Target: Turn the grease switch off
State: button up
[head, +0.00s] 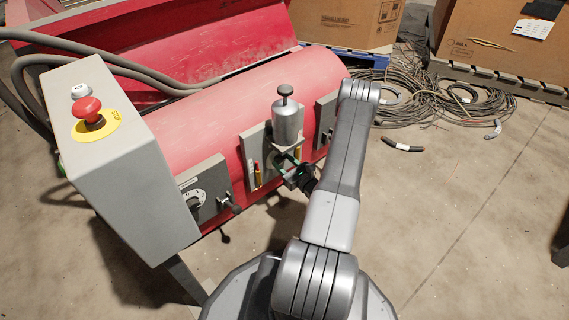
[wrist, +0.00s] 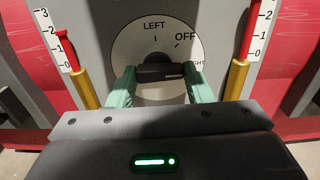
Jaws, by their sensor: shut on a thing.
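The grease switch is a black bar knob (wrist: 158,73) on a round white dial (wrist: 190,40) marked LEFT at the top, OFF at the upper right and a partly hidden RIGHT at the right. The knob lies about level, with its white line toward the right, below the OFF mark. My gripper (wrist: 163,82) has its two green fingers on either end of the knob and is shut on it. In the head view my gripper (head: 293,168) is at the panel below the silver grease canister (head: 288,122); the knob is hidden there.
Red-and-yellow level indicators with number scales stand left (wrist: 78,75) and right (wrist: 240,70) of the dial. A grey control box (head: 120,160) with a red emergency button (head: 88,110) is at the left. Cable coils (head: 440,100) lie on the floor behind; the right floor is mostly clear.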

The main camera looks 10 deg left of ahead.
jog(key=n, duration=0.4)
jog(key=shift+n, duration=2.2)
jog(key=o, duration=1)
jog(key=shift+r, duration=0.1)
jog(key=shift+s+d, duration=0.1)
jog(key=p+v, duration=0.3)
jog(key=v, duration=1)
jog(key=shift+s+d+p, duration=0.2)
jog(key=shift+p, duration=0.2)
